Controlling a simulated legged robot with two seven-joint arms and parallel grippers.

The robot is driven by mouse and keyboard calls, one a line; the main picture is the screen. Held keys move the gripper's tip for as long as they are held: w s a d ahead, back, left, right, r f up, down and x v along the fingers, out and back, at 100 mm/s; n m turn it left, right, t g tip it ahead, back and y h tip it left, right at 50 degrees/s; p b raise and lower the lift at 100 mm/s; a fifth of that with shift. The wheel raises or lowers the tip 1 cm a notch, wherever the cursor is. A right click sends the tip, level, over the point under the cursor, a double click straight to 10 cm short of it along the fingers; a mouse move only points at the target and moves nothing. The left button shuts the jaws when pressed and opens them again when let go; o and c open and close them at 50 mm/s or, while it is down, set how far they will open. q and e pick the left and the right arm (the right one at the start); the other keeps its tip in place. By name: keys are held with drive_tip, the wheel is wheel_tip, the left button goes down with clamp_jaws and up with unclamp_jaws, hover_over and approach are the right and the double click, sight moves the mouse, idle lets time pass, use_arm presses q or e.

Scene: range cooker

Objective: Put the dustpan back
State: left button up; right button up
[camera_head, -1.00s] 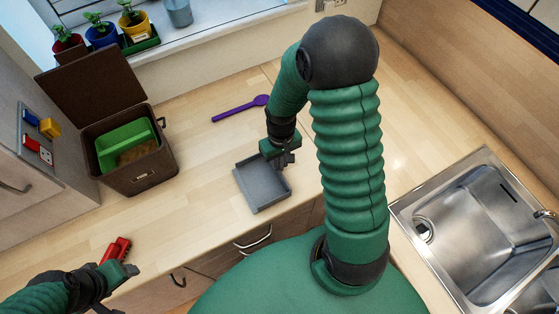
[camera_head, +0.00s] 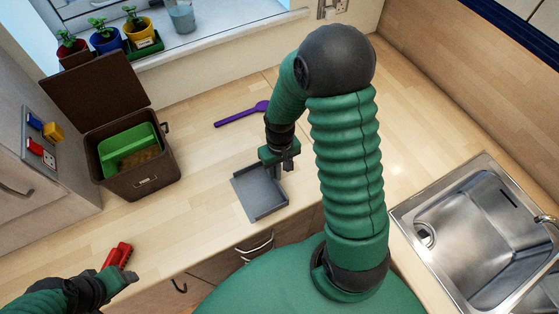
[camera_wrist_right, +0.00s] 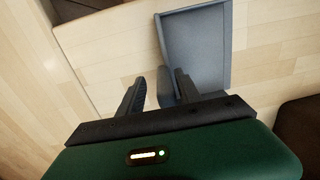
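The grey dustpan (camera_head: 262,193) lies on the wooden counter near its front edge, its open tray facing up. In the right wrist view its tray (camera_wrist_right: 197,45) is beyond my fingers, and its short handle reaches back between them. My right gripper (camera_head: 288,163) is down at the dustpan's far right side. In the right wrist view its fingers (camera_wrist_right: 160,82) are apart, with a gap visible beside the handle. My left gripper (camera_head: 130,277) is low at the left, by the counter's front edge; its finger opening is unclear.
A brown box (camera_head: 142,181) with its lid raised stands at the left, holding a green container (camera_head: 130,150). A purple spoon (camera_head: 240,114) lies behind the dustpan. A red object (camera_head: 119,254) is beside my left gripper. The sink (camera_head: 470,235) is at the right.

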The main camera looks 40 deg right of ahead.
drive_tip(key=r, duration=1.1)
drive_tip(key=shift+s+a+b, duration=0.1)
drive_tip(key=shift+a+b, duration=0.2)
drive_tip(key=shift+b, duration=0.05)
use_arm(q)
wheel_tip(320, 180, down, 4)
drive_tip(key=b, duration=0.3)
drive_tip(key=shift+s+a, duration=0.1)
drive_tip(key=shift+a, duration=0.05)
use_arm(e)
drive_tip(key=s+a+f+n+t, duration=0.2)
drive_tip(key=a+f, duration=0.3)
drive_tip(key=a, duration=0.5)
drive_tip(key=shift+s+a+n+t, duration=0.3)
drive_tip(key=shift+n, duration=0.1)
use_arm(q)
drive_tip(key=shift+a, duration=0.1)
use_arm(e)
drive_tip(key=shift+a, duration=0.1)
use_arm(q)
drive_tip(key=shift+a, duration=0.25)
use_arm(e)
drive_tip(key=shift+a, duration=0.25)
use_arm(q)
drive_tip(key=shift+d, duration=0.1)
use_arm(e)
drive_tip(key=shift+d, duration=0.1)
